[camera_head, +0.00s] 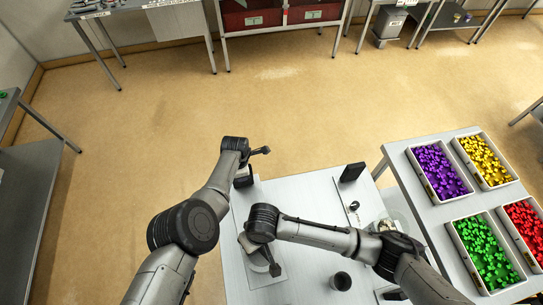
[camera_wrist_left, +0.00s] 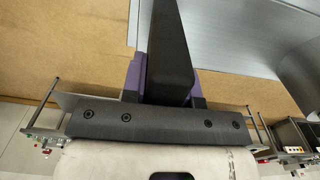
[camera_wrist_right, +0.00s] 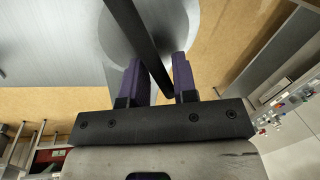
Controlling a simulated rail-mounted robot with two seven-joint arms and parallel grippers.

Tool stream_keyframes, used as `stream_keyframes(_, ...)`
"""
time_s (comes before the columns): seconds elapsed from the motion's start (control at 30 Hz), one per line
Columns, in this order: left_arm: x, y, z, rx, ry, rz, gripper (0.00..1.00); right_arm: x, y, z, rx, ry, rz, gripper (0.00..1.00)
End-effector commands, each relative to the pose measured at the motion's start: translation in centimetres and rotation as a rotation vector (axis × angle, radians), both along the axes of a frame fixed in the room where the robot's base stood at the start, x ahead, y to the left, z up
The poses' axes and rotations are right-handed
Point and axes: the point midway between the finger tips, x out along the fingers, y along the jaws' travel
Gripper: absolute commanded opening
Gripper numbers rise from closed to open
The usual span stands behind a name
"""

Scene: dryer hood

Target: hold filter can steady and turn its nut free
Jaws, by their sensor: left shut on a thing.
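My left gripper (camera_wrist_left: 170,72) is shut on a broad dark bar (camera_wrist_left: 172,30), which runs away from its purple fingers. In the head view it is at the table's far left edge, seen small. My right gripper (camera_wrist_right: 160,72) has its purple fingers apart, on either side of a thin dark bar (camera_wrist_right: 132,30) that passes between them at a slant. Beyond this bar is a round grey shape (camera_wrist_right: 120,40) on the table; I cannot tell whether it is the filter can. My right arm hides much of this spot in the head view. I cannot make out the nut.
The light table (camera_head: 315,200) carries a black block (camera_head: 352,172) at the far right and a dark cup (camera_head: 341,281) near the front. A side table on the right holds bins of purple (camera_head: 438,170), yellow (camera_head: 484,160), green (camera_head: 487,253) and red (camera_head: 526,230) pieces.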

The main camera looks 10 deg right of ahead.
Motion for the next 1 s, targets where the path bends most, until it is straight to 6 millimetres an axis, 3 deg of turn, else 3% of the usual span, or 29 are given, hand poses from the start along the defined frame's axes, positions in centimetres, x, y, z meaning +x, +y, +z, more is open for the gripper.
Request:
stream_keyframes(0.13, -0.1, 0.0, 0.0, 0.002, 0.006, -0.004, 0.0, 0.3, -0.7, 0.0, -0.003, -0.002, -0.191, 0.23)
stream_keyframes(0.77, 0.0, 0.0, 0.1, 0.001, 0.001, -0.002, 0.0, 0.8, -2.9, 12.2, 0.0, -0.002, -0.173, 0.23)
stream_keyframes(1.0, 0.0, 0.0, 0.1, 0.001, 0.001, -0.002, 0.0, 1.5, -2.4, 11.9, 0.043, -0.103, 0.108, 0.23)
